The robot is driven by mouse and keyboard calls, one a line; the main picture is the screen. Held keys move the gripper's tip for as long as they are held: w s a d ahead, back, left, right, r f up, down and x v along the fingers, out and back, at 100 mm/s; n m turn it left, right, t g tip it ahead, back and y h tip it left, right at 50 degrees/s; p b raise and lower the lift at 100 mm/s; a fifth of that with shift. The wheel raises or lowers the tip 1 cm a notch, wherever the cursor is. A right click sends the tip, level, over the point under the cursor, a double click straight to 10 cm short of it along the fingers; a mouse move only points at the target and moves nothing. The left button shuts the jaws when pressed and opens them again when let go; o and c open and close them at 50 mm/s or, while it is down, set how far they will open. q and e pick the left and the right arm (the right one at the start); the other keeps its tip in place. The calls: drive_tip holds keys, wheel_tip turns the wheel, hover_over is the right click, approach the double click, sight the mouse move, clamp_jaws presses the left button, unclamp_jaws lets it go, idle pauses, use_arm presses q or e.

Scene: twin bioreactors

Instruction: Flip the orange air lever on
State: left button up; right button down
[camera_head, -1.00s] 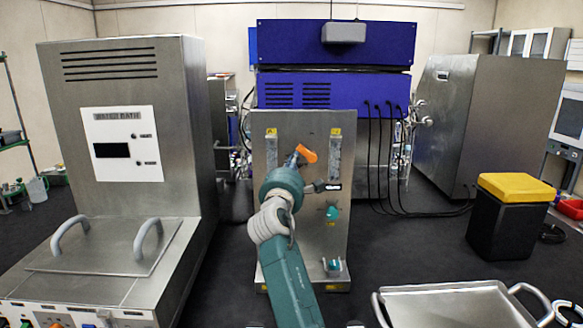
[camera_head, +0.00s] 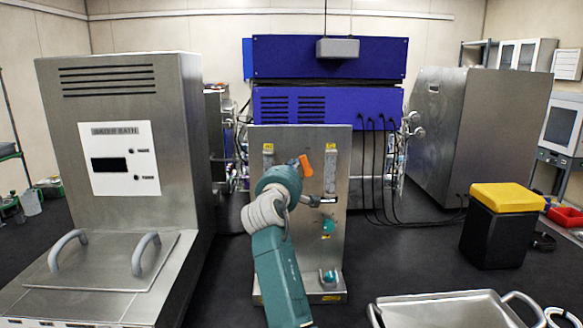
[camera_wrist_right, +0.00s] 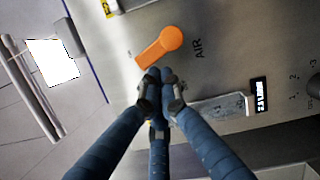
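The orange air lever (camera_head: 305,166) is on the upper part of the steel panel (camera_head: 290,137), with its handle pointing up and slightly left. In the right wrist view the lever (camera_wrist_right: 160,45) has its round hub beside the printed word AIR. My right gripper (camera_wrist_right: 160,82) has its blue fingers drawn together with nothing between them. Its fingertips are right beside the handle; I cannot tell whether they touch. In the head view my right wrist and arm hide the fingers, just left of the lever. My left gripper is not in view.
Two flow tubes (camera_head: 330,172) flank the lever, and a teal knob (camera_head: 327,227) is lower on the panel. The water bath (camera_head: 120,90) stands at the left. A metal tray (camera_head: 445,312) is at the front right, with a yellow-topped bin (camera_head: 503,198) behind it.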

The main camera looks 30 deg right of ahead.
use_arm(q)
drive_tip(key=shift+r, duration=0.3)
use_arm(e)
drive_tip(key=shift+s+d+r+m, duration=0.1)
drive_tip(key=shift+r+m, duration=0.15)
drive_tip(key=shift+m, duration=0.25)
use_arm(q)
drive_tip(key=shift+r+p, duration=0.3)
drive_tip(key=shift+p, duration=0.2)
use_arm(e)
drive_tip(key=shift+s+d+r+m+g, duration=0.1)
drive_tip(key=shift+d+r+m+g, duration=0.15)
drive_tip(key=shift+m, duration=0.45)
